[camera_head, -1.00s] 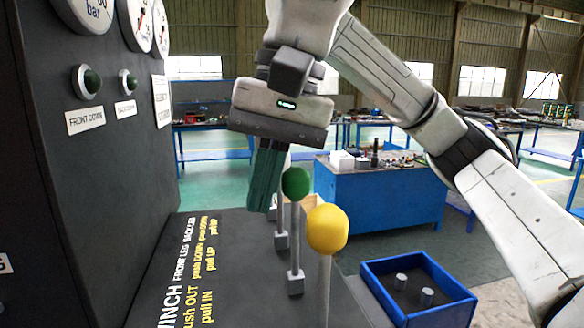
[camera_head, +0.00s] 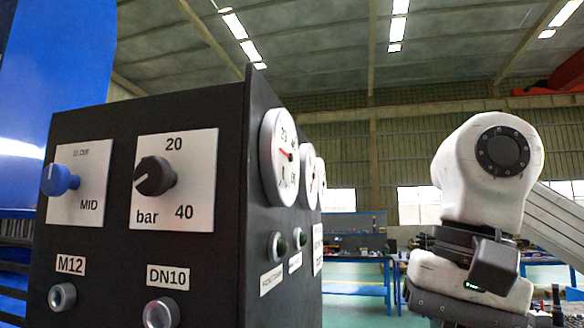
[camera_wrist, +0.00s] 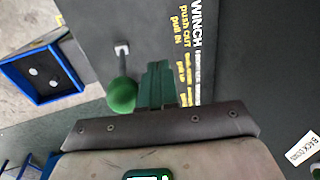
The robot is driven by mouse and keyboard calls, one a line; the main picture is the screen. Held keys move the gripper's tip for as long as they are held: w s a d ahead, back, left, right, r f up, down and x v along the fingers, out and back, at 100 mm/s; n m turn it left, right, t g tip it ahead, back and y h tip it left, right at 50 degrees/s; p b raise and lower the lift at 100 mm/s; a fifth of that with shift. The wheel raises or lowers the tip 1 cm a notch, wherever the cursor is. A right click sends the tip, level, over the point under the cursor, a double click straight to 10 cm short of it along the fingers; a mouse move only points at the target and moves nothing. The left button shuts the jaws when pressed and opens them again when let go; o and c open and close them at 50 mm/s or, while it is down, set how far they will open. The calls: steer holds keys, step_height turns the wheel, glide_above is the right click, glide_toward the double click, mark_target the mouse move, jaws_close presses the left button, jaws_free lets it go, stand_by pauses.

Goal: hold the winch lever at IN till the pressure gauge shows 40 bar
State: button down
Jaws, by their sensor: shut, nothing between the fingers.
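The yellow-knobbed lever is in neither view now. In the wrist view, a green-knobbed lever (camera_wrist: 121,95) stands on the dark panel, left of my gripper. My gripper (camera_wrist: 157,75) is shut and empty, its green fingers together just beside the green knob; I cannot tell whether they touch it. Printed by the fingers is the WINCH label (camera_wrist: 187,27), push OUT and pull IN. In the head view, my gripper's housing shows at the lower right, its fingers out of frame. The nearest gauge (camera_head: 281,157) is seen at a slant; its red needle's reading is not legible.
The console's left face carries a black bar knob (camera_head: 155,176) marked 20 and 40, a blue knob (camera_head: 60,180) and two sockets below. Two more gauges are beyond the nearest one. A blue tray (camera_wrist: 40,75) with two grey pegs is left in the wrist view.

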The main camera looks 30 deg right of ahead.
steer(key=shift+s, duration=0.1)
steer(key=shift+s+d, duration=0.9)
steer(key=shift+d, duration=0.1)
steer(key=w+a+r+p, duration=0.3)
steer(key=r+p, duration=0.4)
steer(key=r, duration=0.3)
steer(key=shift+p, duration=0.35)
stand_by(0.5)
